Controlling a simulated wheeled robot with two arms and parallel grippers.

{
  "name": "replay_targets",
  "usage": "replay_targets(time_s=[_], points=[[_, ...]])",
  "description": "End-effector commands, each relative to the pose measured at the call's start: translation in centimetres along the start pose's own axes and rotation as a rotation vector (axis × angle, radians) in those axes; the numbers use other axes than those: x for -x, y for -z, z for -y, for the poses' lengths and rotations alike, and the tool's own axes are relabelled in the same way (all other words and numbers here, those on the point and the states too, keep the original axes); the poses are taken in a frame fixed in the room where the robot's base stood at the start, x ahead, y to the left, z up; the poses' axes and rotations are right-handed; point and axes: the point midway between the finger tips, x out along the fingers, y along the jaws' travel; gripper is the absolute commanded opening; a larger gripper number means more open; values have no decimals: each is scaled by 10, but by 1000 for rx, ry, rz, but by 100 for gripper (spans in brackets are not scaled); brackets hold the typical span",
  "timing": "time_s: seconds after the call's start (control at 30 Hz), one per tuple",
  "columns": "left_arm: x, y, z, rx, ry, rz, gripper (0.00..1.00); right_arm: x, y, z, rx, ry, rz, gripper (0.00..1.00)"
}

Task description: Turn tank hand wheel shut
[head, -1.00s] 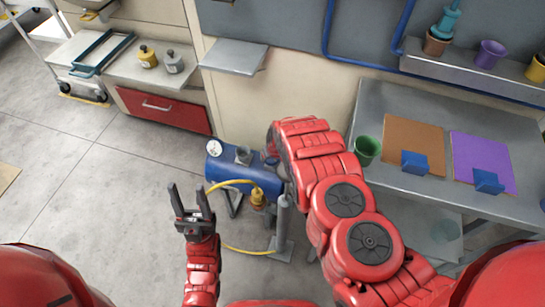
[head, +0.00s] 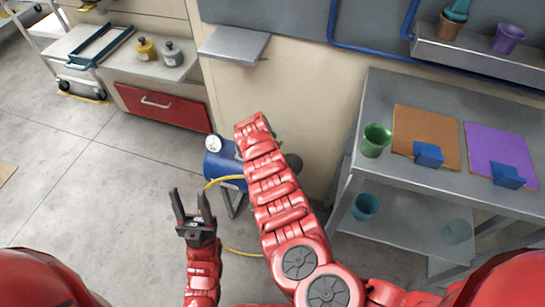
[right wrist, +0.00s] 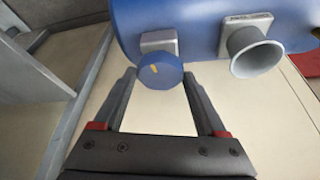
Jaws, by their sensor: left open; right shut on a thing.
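The blue tank (head: 218,168) lies low on a stand by the cabinet in the head view, partly hidden by my right arm. In the right wrist view, the tank's underside or side (right wrist: 205,20) fills the top. A blue round hand wheel (right wrist: 160,71) with a small yellow mark sits on a grey block there. My right gripper (right wrist: 159,76) has its fingertips on either side of the wheel and is shut on it. My left gripper (head: 192,196) is open and empty, in front of the tank and apart from it.
A grey funnel-shaped spout (right wrist: 254,54) is right of the wheel. A white gauge (head: 214,143) tops the tank, and a yellow hose (head: 222,181) loops beside it. A metal workbench (head: 380,90) with a green cup (head: 376,140) stands right.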

Motion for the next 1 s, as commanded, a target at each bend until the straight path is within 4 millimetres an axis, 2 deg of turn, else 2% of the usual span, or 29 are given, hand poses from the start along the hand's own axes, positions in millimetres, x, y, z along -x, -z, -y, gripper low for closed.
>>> replay_targets(time_s=[0.03,0.23,0.83,0.87,1.0], points=[[11,-2,0,0,0,0,50,-5,-1,2,-24,-5,-3,18],[24,-4,-1,0,0,0,50,-4,-2,1,-97,-38,1,18],[29,-5,-1,0,0,0,50,-1,-1,-1,-134,-59,4,18],[29,-5,-1,0,0,0,50,-1,-1,-1,-134,-59,4,76],[29,-5,-1,0,0,0,50,-1,-1,0,-134,-58,3,100]])
